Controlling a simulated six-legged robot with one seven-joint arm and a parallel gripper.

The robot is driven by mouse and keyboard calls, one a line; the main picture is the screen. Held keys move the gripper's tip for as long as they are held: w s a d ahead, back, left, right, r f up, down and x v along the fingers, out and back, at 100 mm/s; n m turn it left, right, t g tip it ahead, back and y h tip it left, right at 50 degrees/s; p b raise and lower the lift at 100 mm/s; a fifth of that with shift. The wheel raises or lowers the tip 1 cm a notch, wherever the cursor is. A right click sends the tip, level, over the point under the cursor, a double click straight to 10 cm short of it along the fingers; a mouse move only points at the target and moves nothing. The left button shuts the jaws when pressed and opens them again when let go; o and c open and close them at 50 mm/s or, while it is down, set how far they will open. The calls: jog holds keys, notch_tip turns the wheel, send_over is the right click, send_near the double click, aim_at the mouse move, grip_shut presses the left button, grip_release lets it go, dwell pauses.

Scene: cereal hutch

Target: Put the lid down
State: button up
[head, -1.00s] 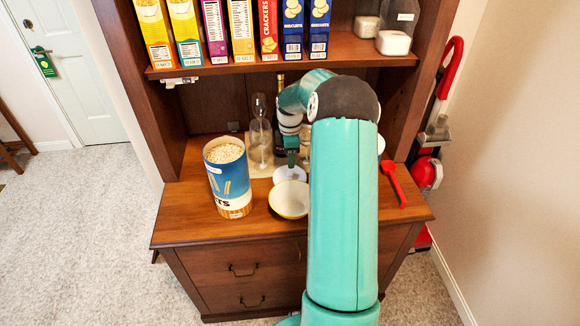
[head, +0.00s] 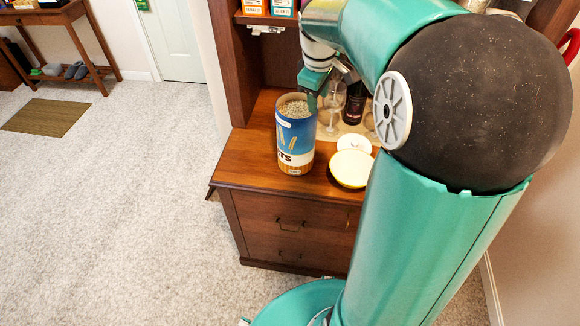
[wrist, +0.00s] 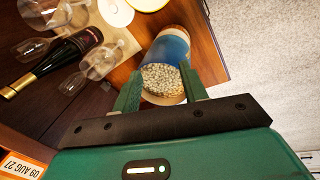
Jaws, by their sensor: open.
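A white round lid (head: 354,143) lies on the hutch counter (head: 240,160), behind and partly overlapped by a white and yellow bowl (head: 350,169). The lid also shows at the top of the wrist view (wrist: 115,12). A blue canister (head: 296,140) stands upright and open, filled with pale cereal. My gripper (head: 325,92) is open and above the counter near the canister's top. In the wrist view the canister (wrist: 170,50) shows between and beyond the two separated fingers (wrist: 161,82). Nothing is held between them.
A dark wine bottle (wrist: 60,58) and clear glasses (wrist: 98,62) stand behind the canister, on a pale mat. The shelf above holds boxes (head: 270,8). The counter's front left is bare. My arm hides the counter's right part in the head view.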

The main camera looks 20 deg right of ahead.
jog(key=s+a+r+m+t+y, duration=0.1)
jog(key=s+a+m, duration=0.5)
jog(key=s+a, duration=1.1)
jog(key=s+r+t, duration=0.1)
jog(key=s+t, duration=0.1)
jog(key=shift+s+r+m+t+y, duration=0.25)
jog(key=shift+s+m+t+y, duration=0.05)
jog(key=shift+s+m+t, duration=0.1)
jog(key=shift+c, duration=0.7)
jog(key=shift+d, duration=0.1)
jog(key=shift+d, duration=0.15)
